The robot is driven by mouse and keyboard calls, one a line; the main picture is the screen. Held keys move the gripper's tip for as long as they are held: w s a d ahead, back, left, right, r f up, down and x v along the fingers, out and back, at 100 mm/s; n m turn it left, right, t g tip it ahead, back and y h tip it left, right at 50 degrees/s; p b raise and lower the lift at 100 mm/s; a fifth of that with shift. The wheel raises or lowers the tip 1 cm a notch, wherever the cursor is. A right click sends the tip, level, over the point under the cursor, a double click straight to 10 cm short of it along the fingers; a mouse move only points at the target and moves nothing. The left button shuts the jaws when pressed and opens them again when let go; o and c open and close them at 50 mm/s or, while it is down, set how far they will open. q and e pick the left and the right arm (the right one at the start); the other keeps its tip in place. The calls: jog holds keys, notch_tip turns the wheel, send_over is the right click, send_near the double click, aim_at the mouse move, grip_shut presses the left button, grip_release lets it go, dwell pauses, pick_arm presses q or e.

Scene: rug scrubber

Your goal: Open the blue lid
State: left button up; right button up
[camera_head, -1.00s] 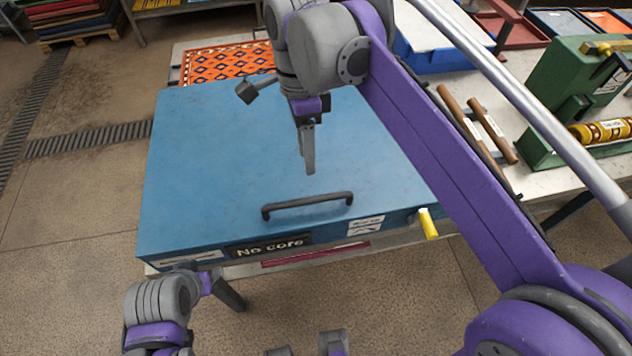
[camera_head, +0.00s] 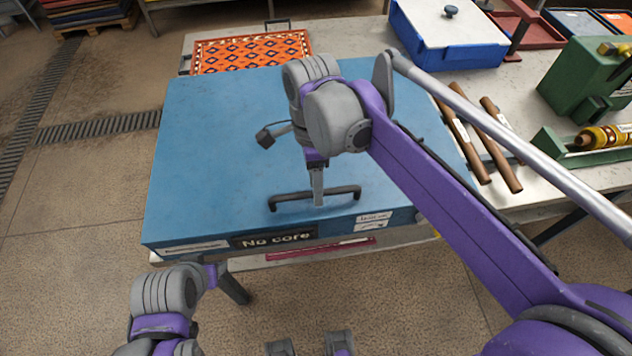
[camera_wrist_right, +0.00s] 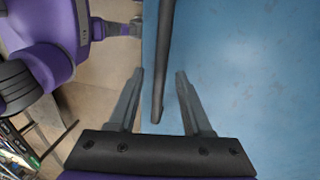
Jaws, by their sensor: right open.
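The blue lid (camera_head: 215,130) lies shut and flat on its table, with a dark bar handle (camera_head: 343,191) near its front edge. My right gripper (camera_head: 318,202) is over the middle of that handle and points down. In the right wrist view its two fingers (camera_wrist_right: 160,75) are apart, with the handle (camera_wrist_right: 164,50) showing between them. I cannot tell how deep the handle sits between the fingers, and nothing is gripped. My left arm is at the lower left, with its gripper (camera_head: 232,288) below the front edge; its jaws are unclear.
An orange patterned rug (camera_head: 250,52) lies behind the lid. A blue box with a white top (camera_head: 450,30) stands at the back right. Brown-handled tools (camera_head: 500,150) and a green machine (camera_head: 590,85) are on the right. Open floor (camera_head: 90,180) is on the left.

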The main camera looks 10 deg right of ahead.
jog(key=shift+c, duration=0.3)
grip_shut()
dwell(1.1)
